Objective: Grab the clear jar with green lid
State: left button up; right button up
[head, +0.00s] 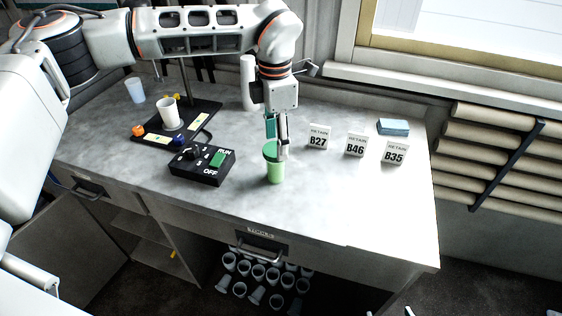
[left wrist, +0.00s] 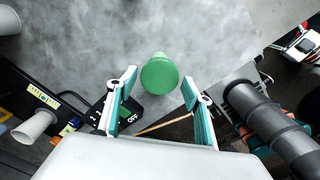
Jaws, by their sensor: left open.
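The clear jar (head: 276,174) stands upright on the grey counter, with greenish contents showing through its wall. Its green lid (head: 271,150) is on top, partly behind my gripper in the head view. My left gripper (head: 277,148) is above and at the jar, pointing down. In the left wrist view the green lid (left wrist: 159,74) lies ahead of and between the two open fingers of my left gripper (left wrist: 158,88), with gaps on both sides. I cannot tell how far the fingertips are above or beside the lid. My right gripper does not show.
A black RUN/OFF switch box (head: 202,165) sits left of the jar. Behind it is a black stand base (head: 200,118) with a white cup (head: 170,113). Signs B27 (head: 318,137), B46 (head: 355,145) and B35 (head: 395,152) stand to the right. The counter's front right is clear.

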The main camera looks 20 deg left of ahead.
aim_at(276, 161)
pick_arm(q)
notch_tip(276, 161, down, 8)
jog(key=shift+r, duration=0.15)
dwell(0.3)
jog(key=c, duration=1.4)
jog(key=shift+c, duration=0.2)
jog(key=shift+r, duration=0.2)
